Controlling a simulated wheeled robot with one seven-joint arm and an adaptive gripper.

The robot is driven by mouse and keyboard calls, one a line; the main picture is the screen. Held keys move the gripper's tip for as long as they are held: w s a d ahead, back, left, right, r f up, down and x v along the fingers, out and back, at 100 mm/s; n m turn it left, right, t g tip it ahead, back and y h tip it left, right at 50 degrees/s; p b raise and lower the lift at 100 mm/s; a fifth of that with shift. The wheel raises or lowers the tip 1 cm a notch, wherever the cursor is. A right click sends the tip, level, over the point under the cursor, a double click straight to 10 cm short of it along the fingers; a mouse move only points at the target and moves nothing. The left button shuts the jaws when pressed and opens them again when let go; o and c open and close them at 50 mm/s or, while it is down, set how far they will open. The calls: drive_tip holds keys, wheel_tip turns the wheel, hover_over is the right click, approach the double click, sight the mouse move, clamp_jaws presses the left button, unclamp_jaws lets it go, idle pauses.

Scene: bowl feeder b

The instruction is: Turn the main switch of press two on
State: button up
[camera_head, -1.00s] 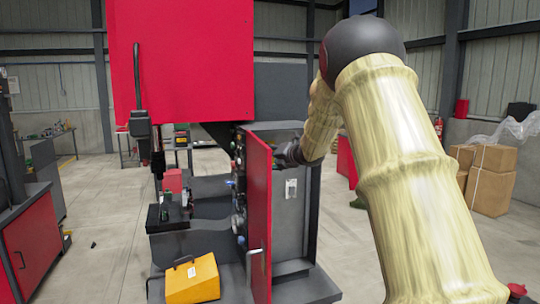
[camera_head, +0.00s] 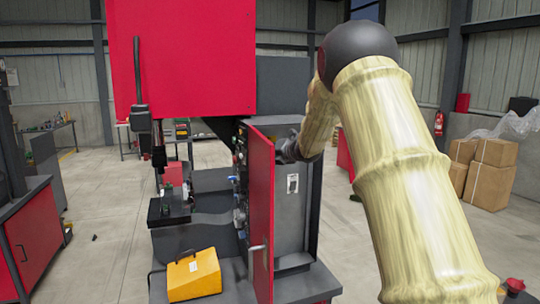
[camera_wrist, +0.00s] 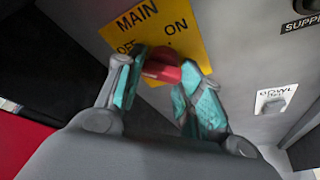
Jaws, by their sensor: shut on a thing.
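In the wrist view a yellow plate (camera_wrist: 185,38) reads MAIN, with OFF at left and ON at right. A red switch knob (camera_wrist: 160,66) sits below the lettering. My gripper (camera_wrist: 163,74) has its two teal fingers on either side of the knob and is shut on it. The fingers cover much of the knob, so I cannot tell exactly which way it points. In the head view the press (camera_head: 180,60) has its red cabinet door (camera_head: 261,215) standing open. The gripper's fingers and the switch are hidden behind that door and my arm.
A small grey switch (camera_wrist: 275,97) sits on the panel right of the plate. A yellow box (camera_head: 193,277) stands at the press's foot. Cardboard boxes (camera_head: 490,170) stand at the right. A red cabinet (camera_head: 35,240) is at the left. Floor between is open.

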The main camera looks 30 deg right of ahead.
drive_tip(key=shift+s+d+r, duration=0.2)
drive_tip(key=shift+s+d, duration=0.2)
drive_tip(key=shift+s, duration=0.25)
drive_tip(key=m+t+b, duration=0.2)
drive_tip(key=m+b, duration=0.3)
drive_tip(key=f+m+t+b, duration=0.1)
drive_tip(key=m+t+b, duration=0.1)
drive_tip(key=m+b, duration=0.2)
drive_tip(key=m+t+b, duration=0.2)
drive_tip(key=m+b, duration=0.3)
drive_tip(key=m, duration=0.3)
drive_tip(key=shift+a+f+b, duration=0.2)
drive_tip(key=shift+f+b, duration=0.1)
drive_tip(key=shift+f, duration=0.1)
drive_tip(key=shift+r, duration=0.15)
